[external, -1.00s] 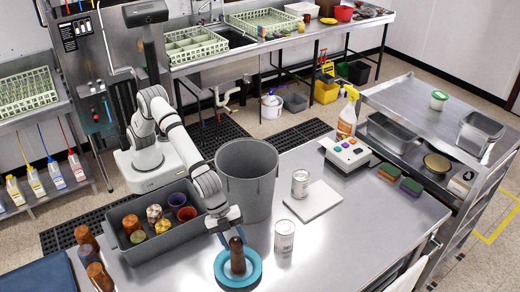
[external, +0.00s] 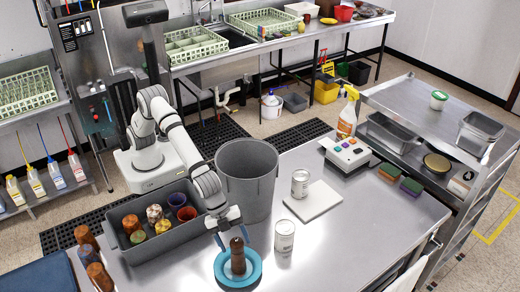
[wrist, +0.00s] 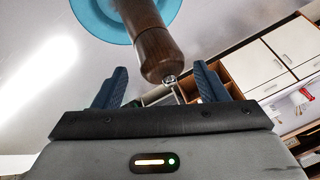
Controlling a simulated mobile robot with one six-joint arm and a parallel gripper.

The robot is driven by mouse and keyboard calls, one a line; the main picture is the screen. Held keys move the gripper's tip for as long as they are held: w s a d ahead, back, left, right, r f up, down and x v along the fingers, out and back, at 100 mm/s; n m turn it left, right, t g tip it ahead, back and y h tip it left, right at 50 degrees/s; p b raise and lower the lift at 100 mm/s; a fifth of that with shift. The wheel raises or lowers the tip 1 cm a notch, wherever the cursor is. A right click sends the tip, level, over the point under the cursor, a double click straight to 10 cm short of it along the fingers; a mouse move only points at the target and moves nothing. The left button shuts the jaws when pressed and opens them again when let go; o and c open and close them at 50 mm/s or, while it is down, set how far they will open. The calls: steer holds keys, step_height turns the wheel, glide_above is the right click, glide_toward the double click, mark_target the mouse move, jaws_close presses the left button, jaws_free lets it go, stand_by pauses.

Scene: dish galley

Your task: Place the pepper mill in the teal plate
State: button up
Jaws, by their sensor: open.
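The brown wooden pepper mill (external: 238,257) stands upright on the teal plate (external: 222,270) near the front of the steel table. My gripper (external: 229,238) is just behind and beside the mill, with its jaws open. In the wrist view the mill (wrist: 156,42) reaches in from the top, its metal-tipped end near the space between my two blue-grey fingers (wrist: 158,88). The fingers show a gap on both sides of it. Part of the teal plate (wrist: 90,18) shows behind the mill there.
A grey bin (external: 247,180) stands close behind my gripper. The front right tabletop is clear.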

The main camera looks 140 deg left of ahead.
steer(key=b+v, duration=0.2)
steer(key=v, duration=1)
steer(key=s+d+r+n+g, duration=0.1)
steer(key=s, duration=0.8)
steer(key=s+d+r+n, duration=0.1)
steer(key=s+d, duration=0.1)
steer(key=s, duration=0.7)
steer(key=s+f+n+g, duration=0.1)
steer(key=s+f, duration=0.2)
steer(key=s, duration=0.8)
steer(key=s+d+f+n+g+h, duration=0.1)
steer(key=s+f, duration=0.3)
steer(key=s, duration=0.8)
steer(key=shift+s+d+f+n, duration=0.2)
steer(key=shift+d+n, duration=0.05)
steer(key=shift+n, duration=0.15)
